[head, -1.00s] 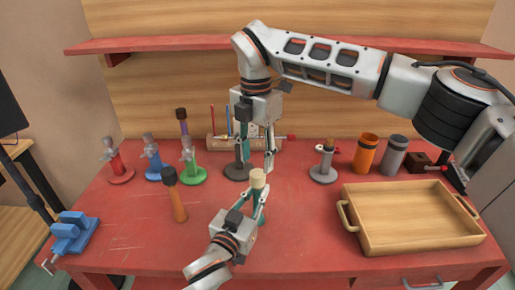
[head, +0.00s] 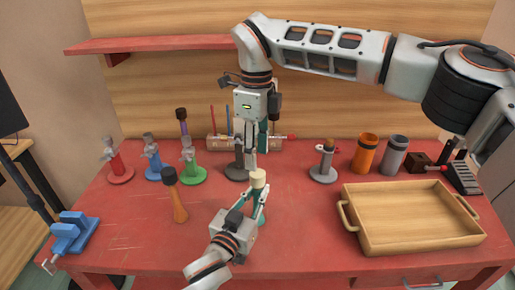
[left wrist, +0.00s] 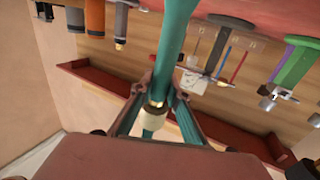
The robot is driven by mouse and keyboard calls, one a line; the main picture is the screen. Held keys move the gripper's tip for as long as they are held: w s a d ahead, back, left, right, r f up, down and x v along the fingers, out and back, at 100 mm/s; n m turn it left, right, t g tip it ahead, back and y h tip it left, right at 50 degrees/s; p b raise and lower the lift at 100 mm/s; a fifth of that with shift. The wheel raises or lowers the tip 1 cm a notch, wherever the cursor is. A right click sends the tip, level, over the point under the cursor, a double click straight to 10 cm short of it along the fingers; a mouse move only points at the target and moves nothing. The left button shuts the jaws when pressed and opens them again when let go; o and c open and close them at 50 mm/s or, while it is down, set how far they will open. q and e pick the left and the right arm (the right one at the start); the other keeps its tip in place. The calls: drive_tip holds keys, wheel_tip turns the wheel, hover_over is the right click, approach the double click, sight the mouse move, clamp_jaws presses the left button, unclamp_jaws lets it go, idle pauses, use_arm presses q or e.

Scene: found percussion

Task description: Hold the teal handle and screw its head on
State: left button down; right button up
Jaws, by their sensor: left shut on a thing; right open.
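The teal handle (head: 262,205) stands upright near the middle of the table. My left gripper (head: 255,203) is shut on it from the front. A cream head (head: 258,179) sits at its top end. In the left wrist view the teal handle (left wrist: 177,35) runs between the fingers of my left gripper (left wrist: 157,100). A brass collar (left wrist: 154,106) shows between handle and cream head (left wrist: 150,119). I cannot tell how tightly they are joined. My right gripper (head: 250,165) is open, pointing down, its fingertips just above or behind the cream head; the exact gap is unclear.
An orange-handled mallet (head: 176,198) stands left of my left gripper. Red, blue and green (head: 192,175) stands are at the back left. A wooden tray (head: 410,240) fills the front right, with an orange cup (head: 364,152) behind. A blue vise (head: 72,235) is at the left edge.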

sight(258, 173)
drive_tip(key=n, duration=0.5)
drive_tip(key=shift+r, duration=0.2)
drive_tip(key=n, duration=0.3)
drive_tip(key=shift+d+r+n, duration=0.1)
drive_tip(key=shift+n, duration=0.3)
drive_tip(key=shift+f, duration=4)
